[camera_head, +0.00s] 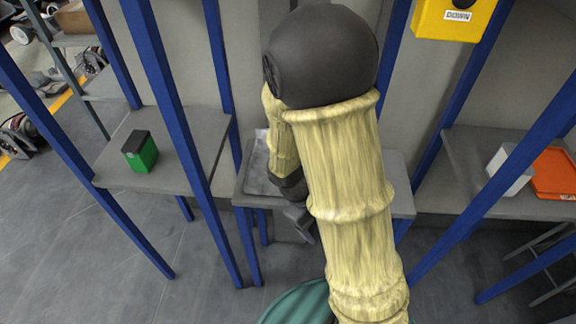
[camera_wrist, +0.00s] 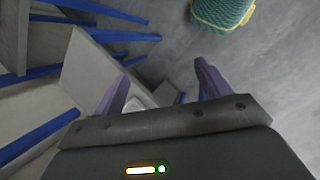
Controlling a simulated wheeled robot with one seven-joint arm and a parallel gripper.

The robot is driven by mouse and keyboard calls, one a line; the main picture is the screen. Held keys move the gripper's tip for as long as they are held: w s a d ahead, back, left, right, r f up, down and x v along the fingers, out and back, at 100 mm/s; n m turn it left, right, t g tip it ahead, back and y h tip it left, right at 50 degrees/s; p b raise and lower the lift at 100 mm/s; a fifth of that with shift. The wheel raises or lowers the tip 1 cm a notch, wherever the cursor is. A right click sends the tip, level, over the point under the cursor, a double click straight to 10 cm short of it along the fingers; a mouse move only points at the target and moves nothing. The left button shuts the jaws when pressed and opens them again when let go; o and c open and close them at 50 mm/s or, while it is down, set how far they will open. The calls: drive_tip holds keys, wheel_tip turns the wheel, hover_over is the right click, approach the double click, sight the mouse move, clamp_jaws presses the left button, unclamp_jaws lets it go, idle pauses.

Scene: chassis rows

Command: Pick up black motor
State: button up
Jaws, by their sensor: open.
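I cannot make out a black motor for sure in either view. My gripper (camera_head: 302,222) hangs at the front edge of the middle shelf (camera_head: 402,190) in the head view, with my arm covering much of that shelf. In the wrist view my gripper (camera_wrist: 160,76) has its two purple-grey fingers spread apart, with nothing held between them. A pale grey piece (camera_wrist: 140,94) shows behind the fingers, too hidden to name.
A green and black box (camera_head: 141,152) sits on the left shelf (camera_head: 190,135). A white box (camera_head: 508,170) and an orange bin (camera_head: 556,172) stand on the right shelf. Blue posts (camera_head: 165,95) rise between the shelves. A yellow box (camera_head: 452,18) hangs above.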

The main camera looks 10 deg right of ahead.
drive_tip(key=w+f+n+t+h+b, duration=0.2)
drive_tip(key=w+f+n+t+h, duration=0.4)
drive_tip(key=w+n+h, duration=0.4)
drive_tip(key=w+a+f+n+t+y, duration=0.1)
drive_tip(key=w+a+n+t+y, duration=0.1)
drive_tip(key=a+n+t, duration=0.3)
drive_tip(key=w+a+f+n+t+y+b, duration=0.1)
drive_tip(key=w+a+f+n+t+y, duration=0.1)
drive_tip(key=w+a+n+t, duration=0.3)
drive_tip(key=n, duration=0.2)
drive_tip(key=shift+f+n+t+y, duration=0.25)
drive_tip(key=shift+n+t+y, duration=0.05)
drive_tip(key=shift+n+y, duration=0.1)
drive_tip(key=shift+w, duration=0.15)
drive_tip(key=p+x, duration=0.3)
drive_tip(key=x, duration=0.9)
drive_tip(key=shift+d, duration=0.1)
drive_tip(key=shift+w+p, duration=0.1)
drive_tip(key=shift+p, duration=0.2)
